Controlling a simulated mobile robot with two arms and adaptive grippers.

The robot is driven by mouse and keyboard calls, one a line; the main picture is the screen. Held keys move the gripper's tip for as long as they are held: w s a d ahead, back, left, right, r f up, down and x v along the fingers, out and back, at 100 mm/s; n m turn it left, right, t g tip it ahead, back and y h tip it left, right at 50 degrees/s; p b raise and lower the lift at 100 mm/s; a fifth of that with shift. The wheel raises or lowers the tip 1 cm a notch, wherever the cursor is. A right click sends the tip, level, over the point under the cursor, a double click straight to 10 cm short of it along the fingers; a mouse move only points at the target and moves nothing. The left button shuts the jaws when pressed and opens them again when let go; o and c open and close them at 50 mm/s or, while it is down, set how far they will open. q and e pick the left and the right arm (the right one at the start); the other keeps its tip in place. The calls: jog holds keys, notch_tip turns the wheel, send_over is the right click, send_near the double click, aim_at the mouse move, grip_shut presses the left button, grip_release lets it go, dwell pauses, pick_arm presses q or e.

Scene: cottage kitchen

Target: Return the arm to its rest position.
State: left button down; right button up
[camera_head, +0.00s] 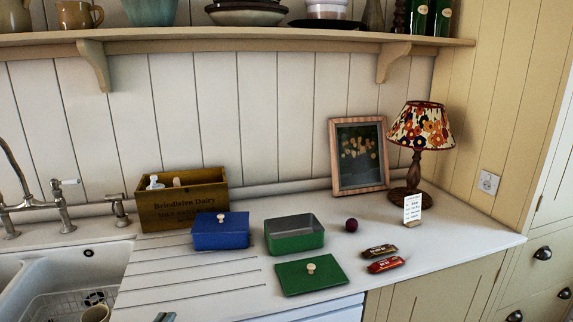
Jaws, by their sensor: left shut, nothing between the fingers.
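Only the tip of my left gripper (165,317) shows, at the bottom edge of the head view, over the front of the draining grooves. It is shut and empty, apart from the boxes. The rest of that arm is out of frame, and my right gripper is not in view. On the counter, a blue box (220,233) has its lid on. A green box (294,238) stands open beside it, and its green lid (312,275) with a pale knob lies flat in front.
A wooden dairy crate (180,202) holds bottles at the back. A sink (60,275) with a tap is at the left. A shelf (240,42) runs above.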

pick_arm(q)
jog(key=s+f+n+g+y, duration=0.6)
jog(key=s+f+n, duration=0.3)
jog(key=s+n, duration=0.25)
jog(key=s+d+f+n+g+h, duration=0.1)
jog(key=s+d+f+n+g, duration=0.2)
jog(key=s, duration=0.6)
jog(key=s+d+f+g+h, duration=0.15)
jog(key=s+d+g, duration=0.3)
jog(key=s, duration=0.45)
notch_tip(320, 180, down, 24)
jog(key=s+g, duration=0.1)
jog(key=g, duration=0.1)
jog(key=s+a+f, duration=0.2)
jog(key=s+f, duration=0.6)
jog(key=f, duration=0.1)
jog(key=s+a+f+g, duration=0.1)
jog(key=s+f, duration=0.8)
jog(key=shift+s+a, duration=0.25)
jog(key=shift+a, duration=0.15)
